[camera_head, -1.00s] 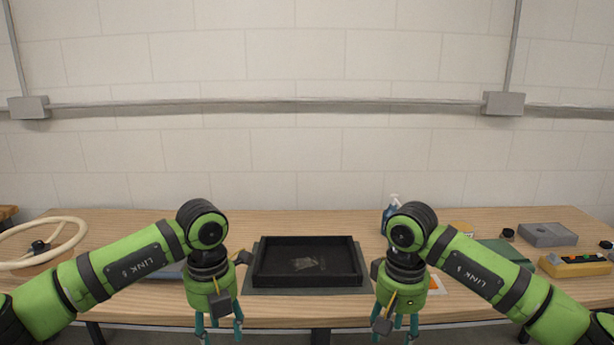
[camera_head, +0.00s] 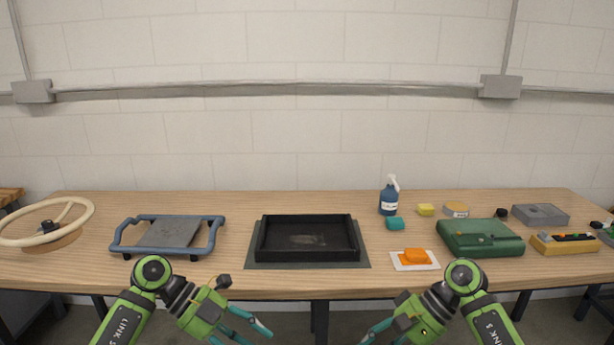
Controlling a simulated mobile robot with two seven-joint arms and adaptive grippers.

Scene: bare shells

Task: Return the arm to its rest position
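My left gripper (camera_head: 241,335) is in front of the table's front edge at lower left, pointing down and inward to the right. Its teal fingers are spread apart with nothing between them. My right gripper (camera_head: 383,336) mirrors it at lower right, pointing down and inward to the left. Its fingers also look spread and empty, partly cut off by the frame's bottom. Both arms are low, clear of the table top (camera_head: 290,204).
A black tray (camera_head: 262,241) sits on a dark mat at mid-table. A blue-framed carrier (camera_head: 122,237) and steering wheel (camera_head: 88,212) lie left.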

